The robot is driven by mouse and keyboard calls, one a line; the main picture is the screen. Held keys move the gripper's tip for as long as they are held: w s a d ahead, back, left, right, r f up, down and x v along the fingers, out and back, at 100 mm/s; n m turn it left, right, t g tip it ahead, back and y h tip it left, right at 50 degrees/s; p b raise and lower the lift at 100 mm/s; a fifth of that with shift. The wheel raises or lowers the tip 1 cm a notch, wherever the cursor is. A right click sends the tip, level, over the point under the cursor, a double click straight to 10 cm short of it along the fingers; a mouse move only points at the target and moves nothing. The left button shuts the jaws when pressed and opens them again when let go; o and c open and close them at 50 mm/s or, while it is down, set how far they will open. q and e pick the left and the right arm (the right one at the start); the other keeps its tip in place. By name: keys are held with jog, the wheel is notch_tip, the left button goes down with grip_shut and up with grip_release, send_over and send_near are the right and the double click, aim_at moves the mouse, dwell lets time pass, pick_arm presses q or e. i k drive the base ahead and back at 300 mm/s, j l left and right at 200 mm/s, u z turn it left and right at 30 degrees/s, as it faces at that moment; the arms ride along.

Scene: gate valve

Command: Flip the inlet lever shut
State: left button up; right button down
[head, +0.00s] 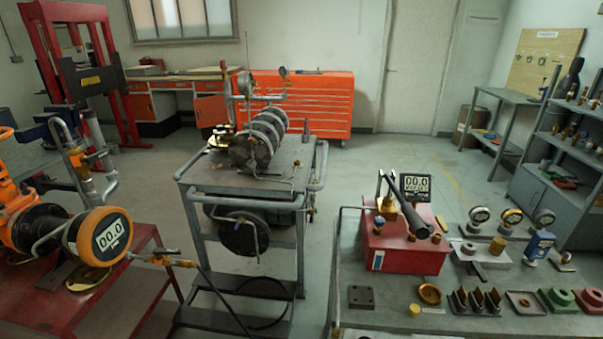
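An orange valve body (22,215) stands at the left on a red bench (110,318). A round orange gauge (98,236) on it faces me and reads "00.0". Upright pipework with a small orange-yellow fitting (77,157) rises behind the gauge. A brass fitting with a small orange part (178,262) sits on a line at the right of the bench, with a dark hose running from it. I cannot tell which of these small parts is the inlet lever, or whether it is open or shut. Neither of my grippers shows.
A grey cart (240,178) with a pump stands mid-floor. At the right, a grey table (385,318) carries a red test pump (405,243), several gauges and loose parts. A dark hose (225,300) hangs between bench and cart. Floor behind the cart is clear.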

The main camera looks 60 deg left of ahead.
aim_at(157, 251)
jog(key=u, duration=2.85)
